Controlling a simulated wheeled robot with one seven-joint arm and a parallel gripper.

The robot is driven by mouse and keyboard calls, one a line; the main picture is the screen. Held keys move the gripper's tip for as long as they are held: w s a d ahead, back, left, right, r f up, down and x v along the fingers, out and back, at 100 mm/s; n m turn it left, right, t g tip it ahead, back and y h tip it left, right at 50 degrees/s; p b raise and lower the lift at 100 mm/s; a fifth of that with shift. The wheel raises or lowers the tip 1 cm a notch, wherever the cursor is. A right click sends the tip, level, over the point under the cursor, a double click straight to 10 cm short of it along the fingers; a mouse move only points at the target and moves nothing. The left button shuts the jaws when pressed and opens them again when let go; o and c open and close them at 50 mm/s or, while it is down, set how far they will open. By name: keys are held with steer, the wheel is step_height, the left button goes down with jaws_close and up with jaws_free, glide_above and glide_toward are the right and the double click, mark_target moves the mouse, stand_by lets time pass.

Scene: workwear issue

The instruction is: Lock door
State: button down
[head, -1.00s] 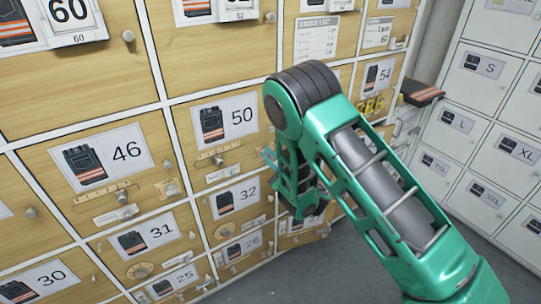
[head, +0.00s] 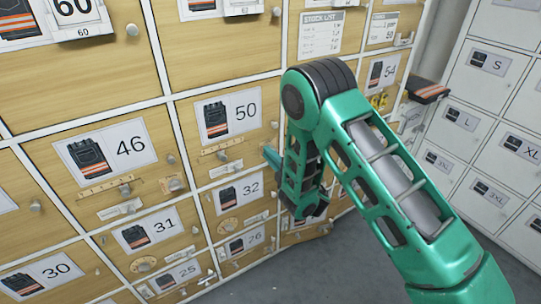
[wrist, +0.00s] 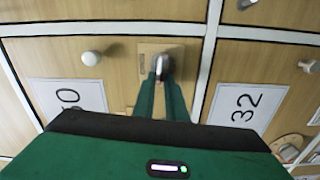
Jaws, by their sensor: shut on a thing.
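The locker door numbered 50 (head: 266,98) is wooden, with a vest label, and sits flush with its neighbours. It also shows in the wrist view (wrist: 125,60), turned sideways. A square wooden lock plate (wrist: 146,62) with a small turn knob (wrist: 164,62) is on this door near its lower edge. My gripper (wrist: 162,78) is shut on that knob; its fingers hide part of it. In the head view my gripper (head: 270,157) reaches the door's lower right, and my arm hides the plate. The door's round pull knob (wrist: 92,58) is free beside it.
Door 32 (head: 262,202) is just below, and door 46 (head: 72,138) is at left with its own knobs. White lockers (head: 498,110) stand at right. A folded vest (head: 428,90) juts out behind my arm. Grey floor (head: 350,260) is clear below.

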steer(key=shift+w+d+f+n+h, duration=0.15)
steer(key=shift+w+d+n+h, duration=0.2)
steer(key=shift+d+n, duration=0.2)
steer(key=c, duration=1.8)
jaws_free()
steer(key=shift+c, duration=0.2)
steer(key=shift+o, duration=0.2)
steer(key=shift+a, duration=0.15)
steer(key=shift+s, duration=0.15)
steer(key=v, duration=1)
steer(key=shift+d, duration=0.25)
steer(key=shift+d+f, duration=0.1)
